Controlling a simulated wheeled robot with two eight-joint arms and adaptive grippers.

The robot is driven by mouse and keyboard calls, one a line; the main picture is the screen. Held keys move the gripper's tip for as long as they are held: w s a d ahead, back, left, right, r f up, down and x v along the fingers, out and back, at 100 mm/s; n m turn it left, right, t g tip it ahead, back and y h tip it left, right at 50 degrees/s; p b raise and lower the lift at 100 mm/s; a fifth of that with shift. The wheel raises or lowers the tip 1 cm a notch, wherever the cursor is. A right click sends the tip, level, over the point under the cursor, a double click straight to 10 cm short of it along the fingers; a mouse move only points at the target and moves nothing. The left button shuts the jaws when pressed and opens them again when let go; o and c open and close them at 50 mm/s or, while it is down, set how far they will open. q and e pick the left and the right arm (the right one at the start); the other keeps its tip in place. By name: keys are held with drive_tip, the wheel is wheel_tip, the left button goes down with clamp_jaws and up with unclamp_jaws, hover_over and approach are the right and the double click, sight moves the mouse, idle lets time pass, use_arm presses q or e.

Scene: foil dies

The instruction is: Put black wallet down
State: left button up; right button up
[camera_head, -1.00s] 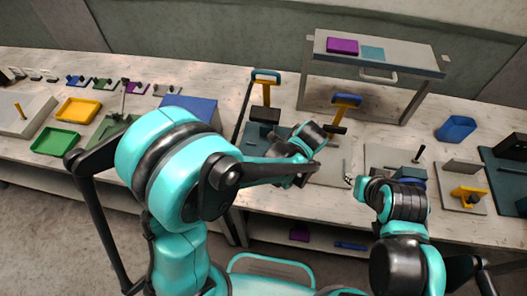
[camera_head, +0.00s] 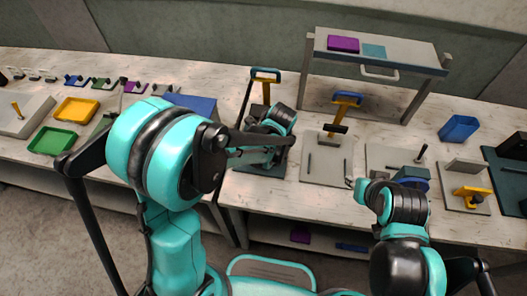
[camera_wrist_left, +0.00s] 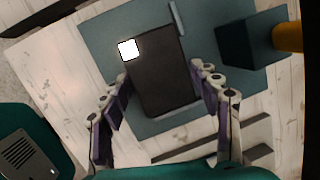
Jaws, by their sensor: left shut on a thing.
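The black wallet (camera_wrist_left: 165,72), a dark flat rectangle with a bright white square at one corner, lies between the two fingers of my left gripper (camera_wrist_left: 160,78) in the left wrist view. My left gripper is shut on it. Below it is a flat teal plate (camera_wrist_left: 97,28); I cannot tell whether the wallet touches it. In the head view my left arm reaches over this teal plate (camera_head: 258,167) and hides the wallet and fingers. My right gripper (camera_head: 352,183) is low at the table's front right, partly hidden by its own arm; its jaws are unclear.
A grey raised shelf (camera_head: 408,62) stands behind.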

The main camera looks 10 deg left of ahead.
use_arm(q)
drive_tip(key=shift+f, duration=0.2)
drive_tip(key=o, duration=1.3)
